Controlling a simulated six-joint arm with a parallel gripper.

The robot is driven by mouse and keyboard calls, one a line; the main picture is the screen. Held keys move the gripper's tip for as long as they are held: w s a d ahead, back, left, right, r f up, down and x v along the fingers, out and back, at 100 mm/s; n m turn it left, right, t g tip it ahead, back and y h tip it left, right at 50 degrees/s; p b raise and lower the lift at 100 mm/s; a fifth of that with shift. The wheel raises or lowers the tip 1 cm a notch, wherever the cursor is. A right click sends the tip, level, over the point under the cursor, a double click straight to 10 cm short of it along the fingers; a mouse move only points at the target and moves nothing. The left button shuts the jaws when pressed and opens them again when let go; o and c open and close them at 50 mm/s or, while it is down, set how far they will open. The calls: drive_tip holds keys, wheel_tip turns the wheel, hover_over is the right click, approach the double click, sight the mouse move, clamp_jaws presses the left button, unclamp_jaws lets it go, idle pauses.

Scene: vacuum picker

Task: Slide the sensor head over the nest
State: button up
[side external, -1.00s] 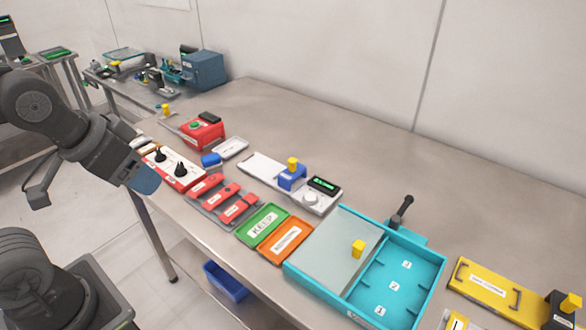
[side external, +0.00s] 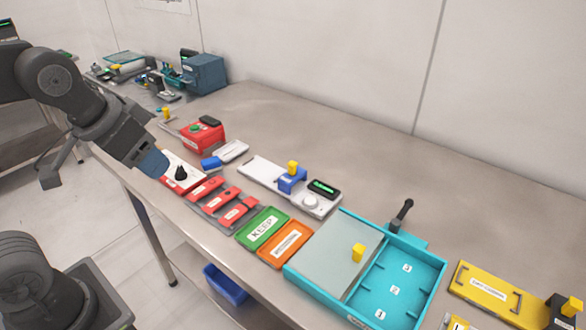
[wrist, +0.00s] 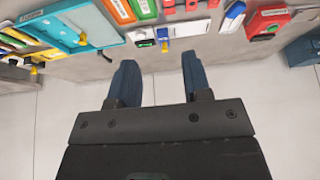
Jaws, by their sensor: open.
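The sensor head (side external: 291,179) is a blue block with a yellow knob, sitting partway along a white rail (side external: 259,170) on the bench. The nest (side external: 310,200) appears to be the round pale seat at the rail's right end, beside a dark green-lit display (side external: 323,186). The head is left of the nest, not over it. The head also shows small in the wrist view (wrist: 163,33). My gripper (side external: 154,163) is at the bench's front left edge, well left of the head. In the wrist view my gripper (wrist: 157,75) is open with nothing between its blue fingers.
A red-and-white panel with black knobs (side external: 183,172) is close to my gripper. Red blocks, a green tray (side external: 262,227) and an orange tray (side external: 285,243) line the front. A teal tray (side external: 436,268) with an upright handle stands right.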

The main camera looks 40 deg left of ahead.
drive_tip(key=w+r+g, duration=0.2)
drive_tip(key=w+r, duration=0.2)
drive_tip(key=w, duration=0.6)
drive_tip(key=g, duration=0.3)
hover_over(292, 164)
wheel_tip(292, 164, down, 11)
wheel_tip(292, 164, down, 14)
drive_tip(key=shift+s+d+r, duration=0.1)
drive_tip(key=shift+r, duration=0.1)
drive_tip(key=shift+c, duration=0.4)
clamp_jaws()
